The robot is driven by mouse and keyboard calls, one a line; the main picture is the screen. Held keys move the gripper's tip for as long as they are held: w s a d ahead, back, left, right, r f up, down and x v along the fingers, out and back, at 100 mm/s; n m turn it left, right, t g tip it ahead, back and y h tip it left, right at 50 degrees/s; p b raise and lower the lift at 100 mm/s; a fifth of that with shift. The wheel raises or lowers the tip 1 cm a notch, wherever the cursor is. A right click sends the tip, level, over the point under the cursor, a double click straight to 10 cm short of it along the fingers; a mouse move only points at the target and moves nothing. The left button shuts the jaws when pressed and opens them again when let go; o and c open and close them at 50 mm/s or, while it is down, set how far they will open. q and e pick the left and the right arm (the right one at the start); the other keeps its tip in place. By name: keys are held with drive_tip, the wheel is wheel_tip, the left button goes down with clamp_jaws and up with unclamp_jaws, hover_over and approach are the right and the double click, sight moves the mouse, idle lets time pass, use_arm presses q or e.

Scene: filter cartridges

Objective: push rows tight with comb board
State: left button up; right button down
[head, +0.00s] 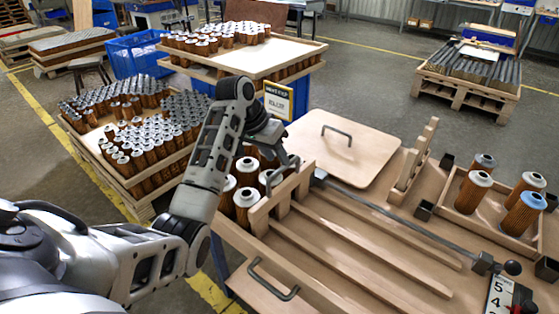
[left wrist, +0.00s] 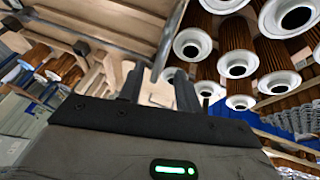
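The wooden comb board (head: 284,199) stands upright across the left end of the slatted wooden lanes (head: 360,245). White-capped brown filter cartridges (head: 246,198) stand just behind it, partly hidden by the board and my arm. My left gripper (head: 280,165) is at the top of the comb board, beside the nearest caps. In the left wrist view its two dark fingers (left wrist: 160,88) are apart, with a thin grey bar (left wrist: 168,45) running down towards the gap. I cannot tell whether they touch it. Several cartridges (left wrist: 237,55) show there at the right. My right gripper is not in view.
A wooden lid with a handle (head: 342,152) lies behind the lanes. A tray (head: 490,215) at right holds several cartridges, some blue-capped. A long metal rod (head: 410,226) crosses the bench. A loop handle (head: 272,282) is at the front. Crates of cartridges (head: 140,190) stand at left.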

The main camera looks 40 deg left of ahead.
use_arm(q)
drive_tip(key=shift+x, duration=1.5)
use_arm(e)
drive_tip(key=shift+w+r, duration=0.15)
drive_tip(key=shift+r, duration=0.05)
use_arm(q)
drive_tip(key=shift+c, duration=0.3)
